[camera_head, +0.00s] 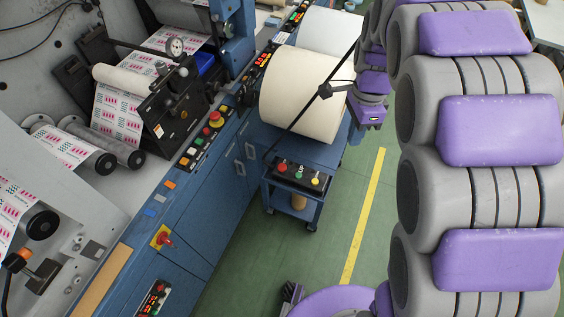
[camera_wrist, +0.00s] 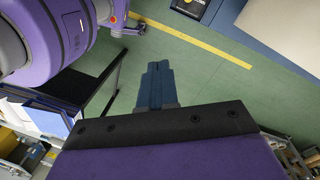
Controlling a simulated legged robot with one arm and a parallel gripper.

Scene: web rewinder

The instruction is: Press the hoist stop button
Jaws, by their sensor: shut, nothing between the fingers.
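A small blue cart (camera_head: 292,203) stands on the floor beside the machine in the head view. Its dark top panel (camera_head: 299,177) carries a red button (camera_head: 282,167), a green button (camera_head: 298,172) and a yellow button (camera_head: 315,181). Other red buttons show on yellow bases: one on the machine's side (camera_head: 165,240) and one on its control strip (camera_head: 215,119). I cannot read which one is the hoist stop. My gripper (camera_wrist: 158,72) is shut and empty in the wrist view, above green floor. No button shows near its fingertips.
Large cream rolls (camera_head: 303,95) are behind the cart, with a thin black bar crossing in front. The blue machine (camera_head: 195,215) fills the left. Green floor with a yellow line (camera_head: 364,214) lies open right of the cart. My arm covers the right side.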

